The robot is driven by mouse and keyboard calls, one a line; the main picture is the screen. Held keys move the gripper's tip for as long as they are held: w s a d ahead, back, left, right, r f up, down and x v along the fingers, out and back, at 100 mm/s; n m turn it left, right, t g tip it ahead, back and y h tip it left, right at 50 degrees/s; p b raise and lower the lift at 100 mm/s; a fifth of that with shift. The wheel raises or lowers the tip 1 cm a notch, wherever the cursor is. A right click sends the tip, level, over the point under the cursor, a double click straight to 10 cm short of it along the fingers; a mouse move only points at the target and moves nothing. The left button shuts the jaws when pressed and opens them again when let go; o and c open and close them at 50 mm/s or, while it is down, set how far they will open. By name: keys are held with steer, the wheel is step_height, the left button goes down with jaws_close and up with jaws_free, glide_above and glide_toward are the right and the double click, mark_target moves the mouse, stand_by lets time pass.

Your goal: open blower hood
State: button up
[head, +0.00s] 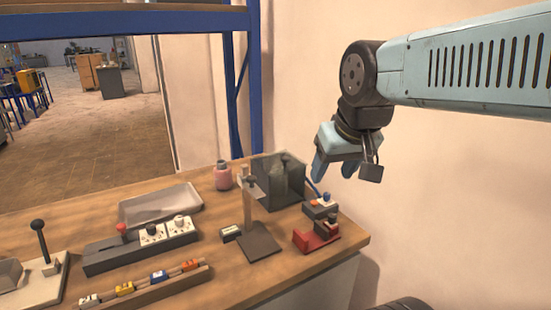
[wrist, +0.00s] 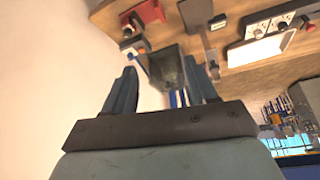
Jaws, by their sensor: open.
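A grey, see-through box-like hood (head: 268,168), which I take to be the blower hood, stands at the back right of the workbench by the wall. A dark rounded shape shows in or behind its panel. Whether it is open or shut is hard to tell. In the wrist view the hood (wrist: 166,68) appears between and beyond my fingers, partly hidden by the right one. My gripper (head: 335,172) is open and empty, above and to the right of the hood, apart from it. It also shows in the wrist view (wrist: 160,68), fingers spread.
A stand with a dark base (head: 259,243) is in front, a pink jar (head: 223,176) to the left. A tray (head: 160,204) lies farther left. The wall is close behind.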

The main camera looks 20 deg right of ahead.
steer(key=w+r+g, duration=0.1)
steer(key=w+r, duration=0.3)
steer(key=w, duration=0.4)
steer(key=m+g, duration=0.1)
steer(key=g, duration=0.3)
glide_above(285, 158)
step_height(285, 158, down, 3)
step_height(285, 158, down, 14)
steer(key=shift+w, duration=0.1)
steer(key=shift+c, duration=0.5)
jaws_close()
